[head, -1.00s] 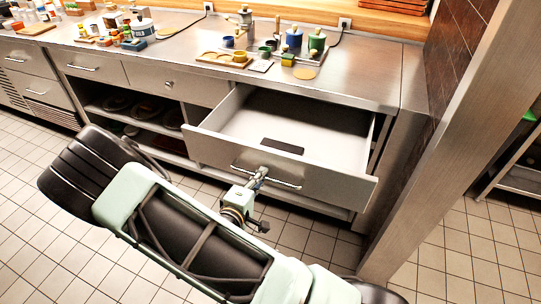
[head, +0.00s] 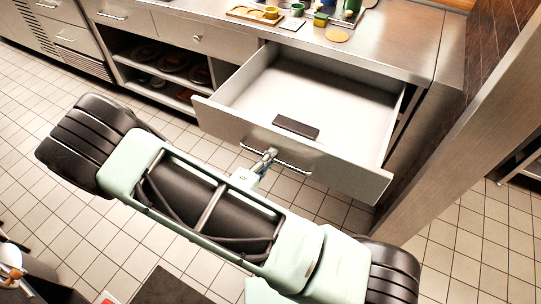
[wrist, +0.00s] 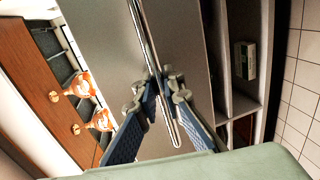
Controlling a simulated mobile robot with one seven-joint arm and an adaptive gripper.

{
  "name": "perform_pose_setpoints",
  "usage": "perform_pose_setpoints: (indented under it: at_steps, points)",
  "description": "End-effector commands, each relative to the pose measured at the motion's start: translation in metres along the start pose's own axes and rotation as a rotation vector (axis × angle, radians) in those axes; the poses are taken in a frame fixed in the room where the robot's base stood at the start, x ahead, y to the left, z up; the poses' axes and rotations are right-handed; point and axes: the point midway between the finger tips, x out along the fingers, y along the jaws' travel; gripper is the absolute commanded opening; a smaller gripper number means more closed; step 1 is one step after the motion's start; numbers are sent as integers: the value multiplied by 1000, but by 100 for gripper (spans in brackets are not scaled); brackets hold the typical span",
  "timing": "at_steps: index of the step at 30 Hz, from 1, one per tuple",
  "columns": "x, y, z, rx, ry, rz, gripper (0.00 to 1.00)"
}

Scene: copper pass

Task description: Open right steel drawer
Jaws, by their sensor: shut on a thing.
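The right steel drawer (head: 240,122) stands well open below the counter, its pale interior showing. Its bar handle (head: 294,168) runs across the front panel. My gripper (head: 268,157) is at the left part of this handle, seen partly from above in the head view. In the wrist view, the handle (wrist: 147,40) runs from the top between the two fingers of my gripper (wrist: 160,88), which are shut on it. A small dark flat item (head: 296,127) lies inside the drawer near its front.
The steel counter (head: 385,50) above holds a tray with cups and jars. Open shelves (head: 160,70) with dark dishes are left of the drawer. A steel-coloured post (head: 450,150) stands close on the right.

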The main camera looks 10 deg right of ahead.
Motion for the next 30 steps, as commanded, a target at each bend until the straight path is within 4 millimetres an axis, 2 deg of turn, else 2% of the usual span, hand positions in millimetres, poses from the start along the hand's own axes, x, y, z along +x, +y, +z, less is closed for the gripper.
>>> perform_pose_setpoints:
  at_steps: [1,3,14,17,24,30]
  points:
    - [0,0,-1,1,1,1,10]
    - [0,0,-1,1,1,0,16]
    - [-6,0,-1,1,2,-1,16]
    - [-20,0,-2,1,5,-1,16]
    - [-71,0,-2,1,6,-2,16]
    - [-105,0,-2,1,4,0,16]
